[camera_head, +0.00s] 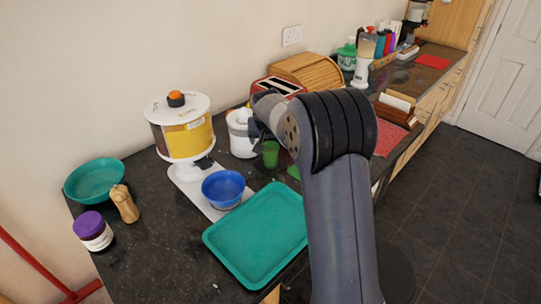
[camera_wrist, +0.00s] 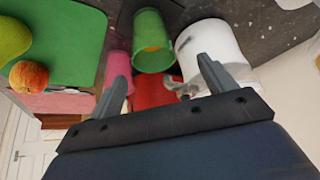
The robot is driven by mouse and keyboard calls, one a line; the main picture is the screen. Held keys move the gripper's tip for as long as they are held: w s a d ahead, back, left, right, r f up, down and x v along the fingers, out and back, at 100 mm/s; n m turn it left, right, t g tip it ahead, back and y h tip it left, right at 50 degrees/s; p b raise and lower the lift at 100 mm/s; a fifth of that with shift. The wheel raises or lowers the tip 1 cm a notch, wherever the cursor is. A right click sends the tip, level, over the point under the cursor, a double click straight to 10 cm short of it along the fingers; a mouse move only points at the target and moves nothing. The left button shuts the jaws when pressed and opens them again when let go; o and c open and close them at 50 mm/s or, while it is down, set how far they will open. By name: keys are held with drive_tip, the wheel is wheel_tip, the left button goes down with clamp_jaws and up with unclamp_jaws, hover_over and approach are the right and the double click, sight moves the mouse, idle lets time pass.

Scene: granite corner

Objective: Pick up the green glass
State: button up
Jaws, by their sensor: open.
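The green glass (camera_wrist: 150,50) shows in the wrist view at the top centre, just beyond and between the fingertips of my gripper (camera_wrist: 162,68). My gripper is open, with nothing seen held between its fingers. In the head view the green glass (camera_head: 271,154) stands on the dark worktop, partly covered by my arm. My gripper is mostly hidden behind my arm there. I cannot tell the exact gap between fingers and glass.
A white canister (camera_wrist: 208,42) stands close beside the glass, near the right finger. A pink cup (camera_wrist: 118,67) is near the left finger, with a red object (camera_wrist: 152,93) behind. A green board (camera_wrist: 62,38) holds an apple (camera_wrist: 29,77). A teal tray (camera_head: 213,242) lies in front.

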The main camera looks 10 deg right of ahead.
sight(271, 146)
drive_tip(key=shift+s+d+p+x, duration=0.15)
drive_tip(key=shift+p+x, duration=0.35)
drive_tip(key=shift+x, duration=0.95)
drive_tip(key=shift+s+d+p+x, duration=0.15)
drive_tip(key=shift+p+x, duration=0.35)
drive_tip(key=shift+x, duration=0.95)
drive_tip(key=shift+f, duration=0.1)
drive_tip(key=c, duration=1)
drive_tip(key=shift+w, duration=0.1)
drive_tip(key=shift+c, duration=0.6)
drive_tip(key=shift+r, duration=0.2)
